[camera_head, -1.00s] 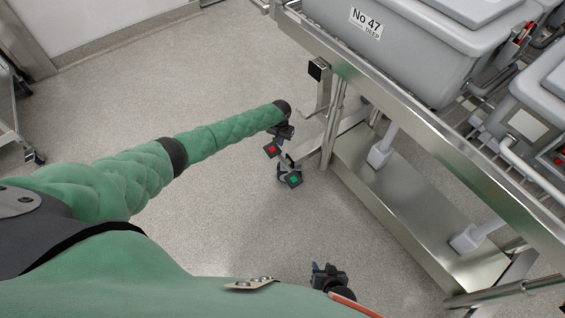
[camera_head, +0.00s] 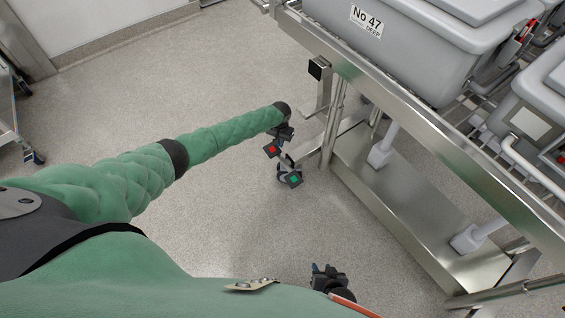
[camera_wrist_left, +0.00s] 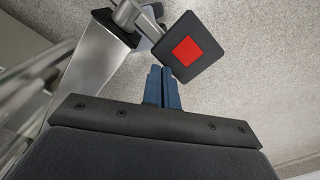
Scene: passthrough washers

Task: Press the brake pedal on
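A dark pedal with a red square (camera_head: 272,150) is low by the near left leg of the steel frame, and a dark pedal with a green square (camera_head: 294,180) is just below it in the picture. My left gripper (camera_head: 286,132) is close beside the red pedal. In the left wrist view, its blue fingers (camera_wrist_left: 162,88) are together with nothing between them. Their tips are by the lower left edge of the red pedal (camera_wrist_left: 187,50); I cannot tell whether they touch it. My right gripper (camera_head: 328,275) is low at the bottom of the head view, apart from the pedals, its fingers unclear.
The steel frame (camera_head: 420,125) carries grey tubs (camera_head: 420,50) and fills the right side. A square black-ended bracket (camera_head: 318,68) sticks out near the left gripper. The floor (camera_head: 220,90) to the left is clear.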

